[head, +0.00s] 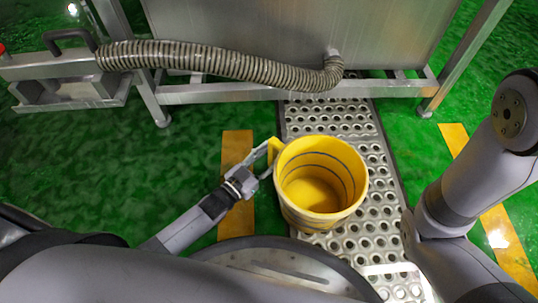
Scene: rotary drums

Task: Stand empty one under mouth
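A yellow bucket (318,190) with dark bands inside stands upright in front of me, over the perforated metal strip. It looks empty. Its yellow handle (274,150) sticks out on the left side. My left gripper (267,155) is at this handle, its fingers on either side of it and seemingly closed on it. Whether the bucket rests on the floor or hangs just above it I cannot tell. My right arm is at the right, but its gripper is out of view. No drum mouth can be made out clearly.
A steel frame with a large metal panel (290,30) stands at the back. A ribbed hose (215,60) runs across it from a metal unit (70,75) at the left. The perforated strip (330,118) crosses the green floor (60,165). Yellow floor stripes lie on both sides.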

